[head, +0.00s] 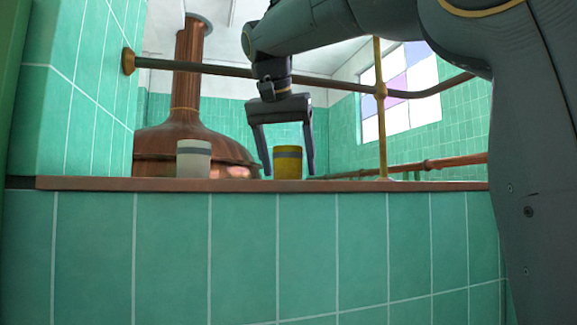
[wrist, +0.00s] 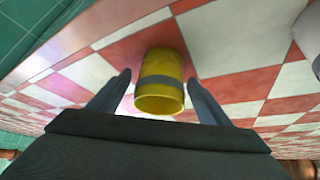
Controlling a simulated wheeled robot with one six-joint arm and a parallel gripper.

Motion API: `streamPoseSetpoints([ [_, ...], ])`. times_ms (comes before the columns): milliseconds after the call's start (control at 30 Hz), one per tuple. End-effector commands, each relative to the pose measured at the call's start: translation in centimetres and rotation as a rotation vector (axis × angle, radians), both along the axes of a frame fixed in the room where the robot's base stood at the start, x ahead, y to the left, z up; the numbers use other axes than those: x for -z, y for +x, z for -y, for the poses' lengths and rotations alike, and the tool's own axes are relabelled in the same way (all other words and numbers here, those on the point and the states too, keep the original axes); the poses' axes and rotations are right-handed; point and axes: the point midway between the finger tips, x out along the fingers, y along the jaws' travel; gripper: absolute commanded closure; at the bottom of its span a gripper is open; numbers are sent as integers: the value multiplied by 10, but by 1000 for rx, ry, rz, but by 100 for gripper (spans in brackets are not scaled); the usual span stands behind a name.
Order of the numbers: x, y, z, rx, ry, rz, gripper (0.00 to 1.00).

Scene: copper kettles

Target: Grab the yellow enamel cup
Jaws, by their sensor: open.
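The yellow enamel cup (head: 287,168) with a grey band stands upright on the ledge (head: 120,184) in the head view. My gripper (head: 288,172) is open and points down, with one finger on each side of the cup. In the head view there is a gap between the cup and each finger. In the wrist view the cup (wrist: 160,84) lies between the two fingers (wrist: 160,85), again with room on both sides. I cannot tell exactly how deep the fingers reach around it.
A white cup (head: 194,158) with a grey band stands on the ledge to the left. A copper kettle (head: 160,141) rises in the background. The ledge between the cups is clear.

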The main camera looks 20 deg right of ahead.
Motion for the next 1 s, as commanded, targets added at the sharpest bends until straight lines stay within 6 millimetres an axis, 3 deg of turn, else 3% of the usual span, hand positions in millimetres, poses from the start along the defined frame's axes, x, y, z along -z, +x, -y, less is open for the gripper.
streamPoseSetpoints([
  [200,1,0,0,-1,0,0,29],
  [467,1,0,-1,-1,0,0,72],
  [800,-2,1,-1,-1,0,0,72],
  [1000,-19,1,-1,-2,0,2,72],
])
